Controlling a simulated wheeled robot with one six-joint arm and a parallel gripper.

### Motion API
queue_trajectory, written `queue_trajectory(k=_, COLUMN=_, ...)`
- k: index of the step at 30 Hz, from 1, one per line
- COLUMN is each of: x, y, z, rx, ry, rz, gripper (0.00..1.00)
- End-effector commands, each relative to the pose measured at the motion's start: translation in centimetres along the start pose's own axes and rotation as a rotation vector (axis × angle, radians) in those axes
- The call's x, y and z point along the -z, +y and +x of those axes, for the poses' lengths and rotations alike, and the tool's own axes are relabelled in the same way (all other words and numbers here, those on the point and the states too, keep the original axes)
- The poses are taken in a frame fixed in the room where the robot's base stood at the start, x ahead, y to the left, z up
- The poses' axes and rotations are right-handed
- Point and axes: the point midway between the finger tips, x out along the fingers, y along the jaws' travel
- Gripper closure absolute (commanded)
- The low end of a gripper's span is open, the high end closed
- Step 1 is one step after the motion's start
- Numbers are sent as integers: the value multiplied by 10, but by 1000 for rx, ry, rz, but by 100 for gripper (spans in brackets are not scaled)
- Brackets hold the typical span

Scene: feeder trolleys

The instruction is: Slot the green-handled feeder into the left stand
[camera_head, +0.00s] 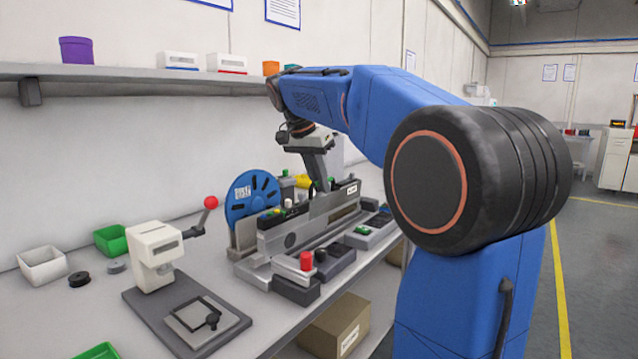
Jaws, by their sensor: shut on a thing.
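My gripper (322,184) points down over the bench and is shut on the top of a long dark grey feeder (290,235). A small green part shows beside the fingertips. Most of the handle is hidden by the fingers. A blue reel (252,198) stands upright at the feeder's left end. The feeder is upright, with its length running along a light grey stand (262,276). From this angle I cannot tell whether it is fully seated in the stand or just above it.
Low grey blocks with red, black and green knobs (306,262) lie in front of the stand. A white press with a red-balled lever (155,250) stands to the left on a dark plate. A shelf (130,72) runs above.

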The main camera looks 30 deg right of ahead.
Motion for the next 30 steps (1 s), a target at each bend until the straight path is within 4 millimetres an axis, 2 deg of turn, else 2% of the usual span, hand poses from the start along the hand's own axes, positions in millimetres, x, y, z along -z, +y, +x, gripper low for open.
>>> queue_trajectory(k=30, x=16, y=0, z=7, rx=0, ry=0, rz=0, gripper=100)
